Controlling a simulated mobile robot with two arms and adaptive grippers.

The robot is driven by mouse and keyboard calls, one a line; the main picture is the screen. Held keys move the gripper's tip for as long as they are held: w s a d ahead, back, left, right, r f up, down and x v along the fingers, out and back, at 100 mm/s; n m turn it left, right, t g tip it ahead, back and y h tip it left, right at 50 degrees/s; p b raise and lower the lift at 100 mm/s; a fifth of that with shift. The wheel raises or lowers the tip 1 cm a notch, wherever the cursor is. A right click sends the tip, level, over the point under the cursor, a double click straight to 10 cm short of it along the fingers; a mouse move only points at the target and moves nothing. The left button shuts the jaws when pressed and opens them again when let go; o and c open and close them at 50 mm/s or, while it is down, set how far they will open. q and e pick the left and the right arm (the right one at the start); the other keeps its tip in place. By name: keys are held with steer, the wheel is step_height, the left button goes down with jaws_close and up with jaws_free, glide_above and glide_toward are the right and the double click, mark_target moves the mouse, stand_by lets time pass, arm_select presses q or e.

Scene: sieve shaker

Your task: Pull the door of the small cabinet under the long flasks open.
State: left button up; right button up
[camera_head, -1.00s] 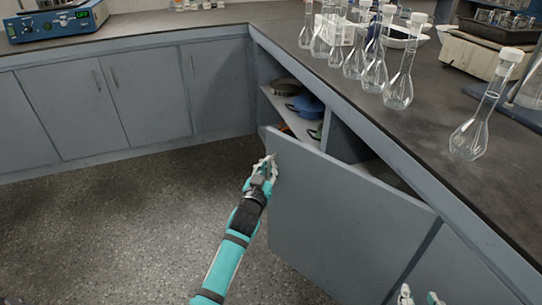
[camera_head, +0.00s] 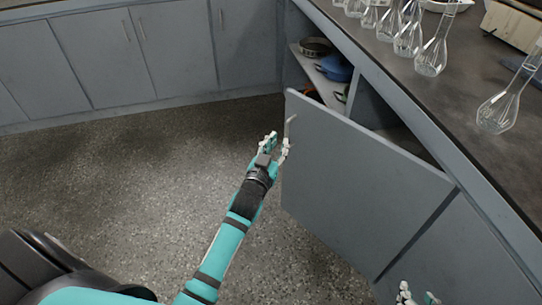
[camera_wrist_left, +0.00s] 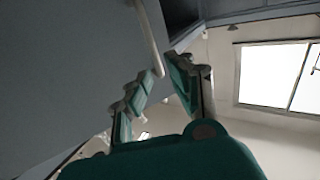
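The grey cabinet door (camera_head: 355,185) under the long flasks (camera_head: 432,55) stands partly open, swung out from the counter. Its pale bar handle (camera_head: 289,128) is near the door's free edge and also shows in the left wrist view (camera_wrist_left: 148,35). My left gripper (camera_head: 277,145) is open beside the handle's lower end. In the left wrist view its fingers (camera_wrist_left: 163,82) are spread, with the handle's end at the gap between them. I cannot tell whether they touch it. My right gripper (camera_head: 418,296) is open and empty at the bottom edge, in front of the neighbouring cabinet front.
Inside the cabinet a shelf (camera_head: 312,72) holds a dark round pan (camera_head: 316,47) and a blue pot (camera_head: 335,68). More closed cabinets (camera_head: 115,55) line the back left. The speckled floor (camera_head: 130,180) left of the door is clear.

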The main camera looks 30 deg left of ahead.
arm_select(q)
steer(key=s, duration=0.6)
steer(key=shift+s+d, duration=0.2)
steer(key=shift+d, duration=0.1)
